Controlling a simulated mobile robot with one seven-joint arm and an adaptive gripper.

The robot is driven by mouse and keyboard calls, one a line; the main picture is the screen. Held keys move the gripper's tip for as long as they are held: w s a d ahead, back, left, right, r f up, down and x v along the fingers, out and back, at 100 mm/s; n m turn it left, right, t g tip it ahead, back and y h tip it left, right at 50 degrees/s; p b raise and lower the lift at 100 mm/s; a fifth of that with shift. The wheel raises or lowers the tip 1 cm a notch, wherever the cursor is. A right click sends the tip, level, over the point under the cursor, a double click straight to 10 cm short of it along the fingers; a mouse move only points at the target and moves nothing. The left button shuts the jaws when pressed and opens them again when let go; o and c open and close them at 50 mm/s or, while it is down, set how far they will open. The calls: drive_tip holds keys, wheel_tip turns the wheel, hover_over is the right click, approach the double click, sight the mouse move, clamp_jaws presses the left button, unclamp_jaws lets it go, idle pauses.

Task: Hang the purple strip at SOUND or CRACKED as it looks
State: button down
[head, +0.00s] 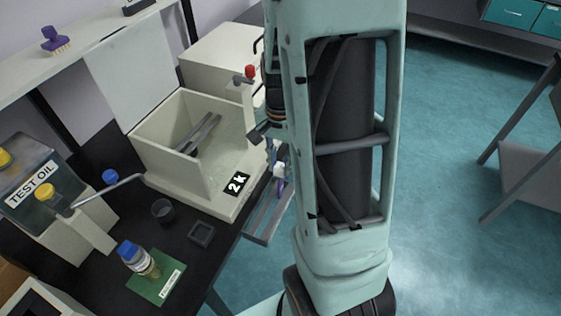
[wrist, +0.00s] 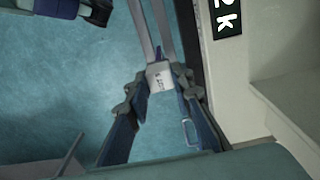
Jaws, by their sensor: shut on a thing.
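My gripper (head: 278,163) is beside the open white box, over the bench's edge, partly hidden by my arm. In the wrist view, my gripper (wrist: 163,84) is shut on a small white tag (wrist: 158,76) with print too small to read. A narrow purple strip (head: 281,188) hangs below the gripper in the head view. Only a sliver of the purple strip (wrist: 158,51) shows in the wrist view, so its surface cannot be judged. A grey two-bar metal frame (head: 258,228) juts past the bench edge close to the strip; contact cannot be told. No SOUND or CRACKED label shows.
The open white box (head: 205,196) labelled 2k holds metal bars. The black bench also holds a TEST OIL tank (head: 33,188), a blue-capped bottle (head: 132,256), a dark cup (head: 162,210) and a small black tray (head: 201,234).

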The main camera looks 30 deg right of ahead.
drive_tip(key=shift+f+b, duration=2.9)
drive_tip(key=shift+f, duration=1)
drive_tip(key=c, duration=1.6)
unclamp_jaws()
drive_tip(key=shift+r, duration=0.15)
wheel_tip(320, 180, up, 6)
drive_tip(key=p, duration=0.5)
